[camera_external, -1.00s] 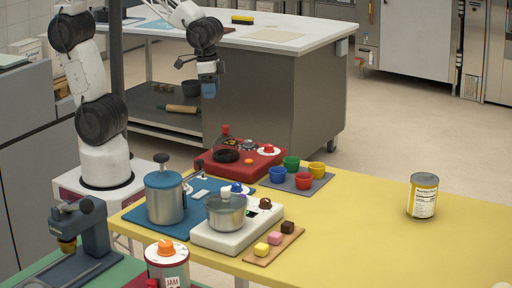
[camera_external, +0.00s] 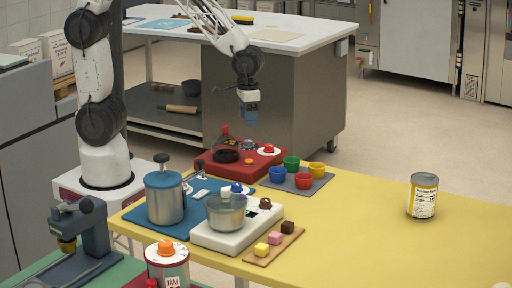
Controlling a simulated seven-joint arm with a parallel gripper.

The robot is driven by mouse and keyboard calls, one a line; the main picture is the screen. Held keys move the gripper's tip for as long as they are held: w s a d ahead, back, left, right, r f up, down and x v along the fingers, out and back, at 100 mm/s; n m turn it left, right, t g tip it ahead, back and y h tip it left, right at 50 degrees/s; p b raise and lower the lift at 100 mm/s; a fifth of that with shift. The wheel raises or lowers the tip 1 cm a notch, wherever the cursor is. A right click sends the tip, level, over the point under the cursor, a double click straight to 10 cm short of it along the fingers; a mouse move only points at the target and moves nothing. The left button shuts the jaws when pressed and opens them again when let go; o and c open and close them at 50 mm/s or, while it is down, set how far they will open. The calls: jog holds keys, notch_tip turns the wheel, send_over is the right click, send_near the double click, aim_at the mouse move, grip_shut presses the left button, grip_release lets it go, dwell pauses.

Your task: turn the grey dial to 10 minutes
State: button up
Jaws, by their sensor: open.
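A red panel box (camera_external: 210,172) stands at the back of the yellow table. On its top are a black ring, a red knob on a white disc (camera_external: 269,150), a small greyish-blue round part (camera_external: 248,145) and a small orange part. The greyish part may be the grey dial; its marks and setting are too small to read. My gripper (camera_external: 249,122) hangs in the air above the back of this box, pointing down, open and apart from everything. Its fingertips are hard to make out.
A tray (camera_external: 318,188) with coloured cups lies right of the box. A lidded pot (camera_external: 165,197) and a white cooker with a saucepan (camera_external: 226,212) stand in front. A can (camera_external: 422,196) stands at right; the yellow table around it is clear.

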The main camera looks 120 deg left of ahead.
aim_at(248, 143)
jog(key=shift+f, duration=3.9)
jog(key=c, duration=0.9)
